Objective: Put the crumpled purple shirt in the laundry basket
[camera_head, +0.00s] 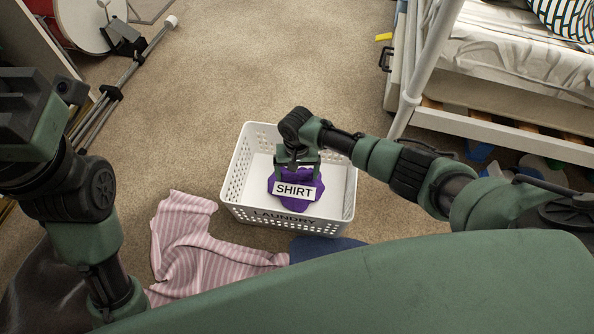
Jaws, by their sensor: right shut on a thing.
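The crumpled purple shirt (309,203), with a white "SHIRT" label, shows inside the outline of the white laundry basket (237,165). My right gripper (297,170) is shut on the shirt from above. I cannot tell whether the shirt touches the basket floor or hangs just above it. The basket stands on the carpet and its front wall reads "LAUNDRY". No other thing shows in it. My left arm is at the left edge of the view, and the tips of its gripper are not in view.
A pink striped cloth (190,245) and a dark blue cloth (318,247) lie on the carpet in front of the basket. A white bed frame (425,65) stands at right. A drum (82,22) and metal stand (125,70) are at upper left. Carpet behind the basket is clear.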

